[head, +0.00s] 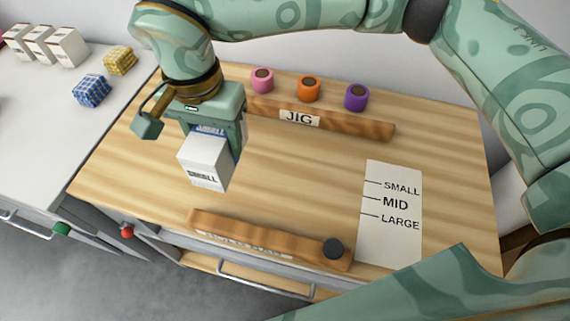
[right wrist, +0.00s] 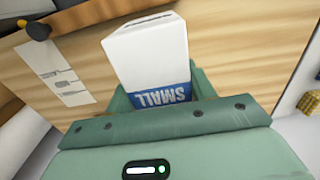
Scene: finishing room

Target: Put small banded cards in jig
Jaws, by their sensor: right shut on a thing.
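My right gripper (head: 212,138) is shut on a white card box (head: 206,156) with a blue band reading SMALL. The box also shows in the right wrist view (right wrist: 148,55), its far end sticking out beyond the jaws. It appears to be above the wooden bench top, left of its middle; the exact gap is unclear. The jig has a back wooden bar (head: 350,124) labelled JIG and a front wooden bar (head: 215,222) with a dark knob (head: 333,248). No box stands between the bars. My left gripper is not visible.
A white chart (head: 390,240) reading SMALL, MID, LARGE lies on the right. Pink (head: 262,80), orange (head: 308,89) and purple (head: 356,97) pots stand behind the back bar. The left white counter holds several white boxes (head: 66,47), a blue checked cube (head: 92,91) and a yellow one (head: 120,61).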

